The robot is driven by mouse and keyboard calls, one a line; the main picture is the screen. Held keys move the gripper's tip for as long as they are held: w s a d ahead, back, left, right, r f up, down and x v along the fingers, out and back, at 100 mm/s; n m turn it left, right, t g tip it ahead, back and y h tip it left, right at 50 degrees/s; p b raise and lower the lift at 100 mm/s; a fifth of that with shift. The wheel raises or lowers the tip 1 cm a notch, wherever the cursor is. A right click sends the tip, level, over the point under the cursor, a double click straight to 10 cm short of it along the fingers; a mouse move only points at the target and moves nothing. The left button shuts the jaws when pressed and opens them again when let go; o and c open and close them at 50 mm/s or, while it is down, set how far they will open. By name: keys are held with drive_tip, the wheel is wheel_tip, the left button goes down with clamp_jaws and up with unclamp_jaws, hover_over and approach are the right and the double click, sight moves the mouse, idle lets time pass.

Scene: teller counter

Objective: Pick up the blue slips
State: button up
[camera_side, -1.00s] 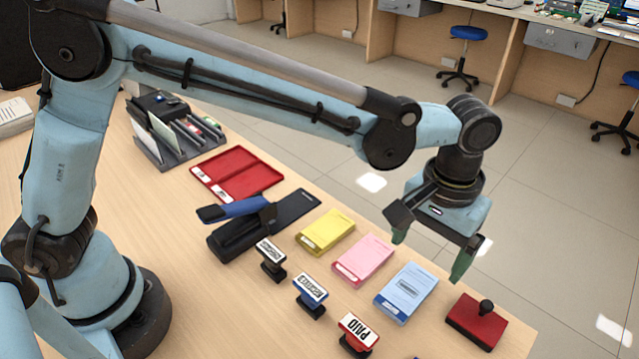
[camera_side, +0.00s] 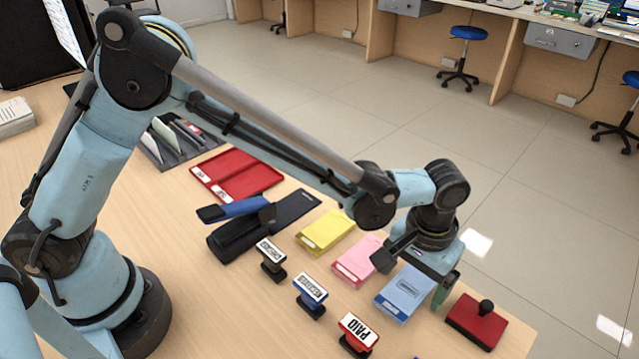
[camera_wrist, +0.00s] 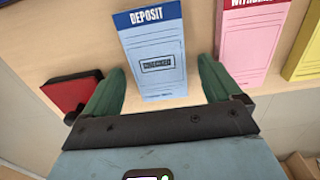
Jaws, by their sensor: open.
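The blue slips (camera_side: 405,293) lie in a flat pad on the counter, between the pink slips and a red block with a black knob. In the wrist view the blue pad (camera_wrist: 154,50) is headed "DEPOSIT" and has a "CHECKED" box. My gripper (camera_side: 414,282) is low over the pad and open, with green fingertips. In the wrist view my gripper (camera_wrist: 160,88) has one finger on each side of the pad's near end, with nothing held. In the side view one finger is partly hidden behind the pads, so I cannot tell whether the fingers touch the counter.
Pink slips (camera_side: 357,262) and yellow slips (camera_side: 325,232) lie to the left. The red block (camera_side: 476,322) sits close on the right. Upright stamps, including a PAID stamp (camera_side: 357,334), stand in front. A black and blue stapler (camera_side: 240,228) and an open red case (camera_side: 237,175) lie farther left.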

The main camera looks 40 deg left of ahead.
drive_tip(key=c, duration=1.2)
drive_tip(key=shift+r, duration=0.1)
